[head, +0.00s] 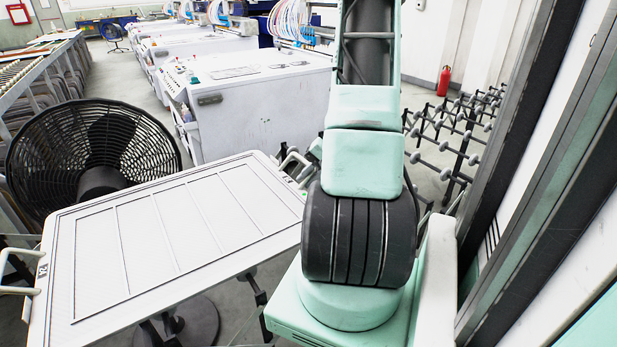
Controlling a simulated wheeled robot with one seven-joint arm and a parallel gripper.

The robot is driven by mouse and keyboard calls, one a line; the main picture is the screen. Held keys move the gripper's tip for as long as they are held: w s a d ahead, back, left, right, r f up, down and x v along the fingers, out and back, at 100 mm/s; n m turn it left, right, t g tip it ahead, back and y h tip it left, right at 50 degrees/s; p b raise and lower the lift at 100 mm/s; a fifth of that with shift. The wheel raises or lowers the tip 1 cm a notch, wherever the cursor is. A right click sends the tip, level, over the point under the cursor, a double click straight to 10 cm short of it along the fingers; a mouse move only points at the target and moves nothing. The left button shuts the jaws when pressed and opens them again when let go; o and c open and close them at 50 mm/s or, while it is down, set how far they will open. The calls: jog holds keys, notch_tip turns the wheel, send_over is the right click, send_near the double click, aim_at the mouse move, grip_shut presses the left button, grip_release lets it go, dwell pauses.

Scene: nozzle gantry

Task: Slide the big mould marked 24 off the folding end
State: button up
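A large flat white panel (255,262) with a raised rim and several long ribs lies roughly level at the left front, and it looks like the big mould. A small dark mark (42,271) sits on its near left edge, too small to read as 24. Pale bar handles stick out at its left end (18,290) and at its far right corner (292,158). Dark stand parts show under it; the folding end cannot be made out. My gripper is out of view.
A big black fan (95,155) stands close behind the panel's left part. A white machine cabinet (255,105) stands beyond. Grey racks (455,135) and a red extinguisher (444,81) are at the right rear. A dark upright frame (540,160) closes the right side.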

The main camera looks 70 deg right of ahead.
grip_shut()
dwell(1.4)
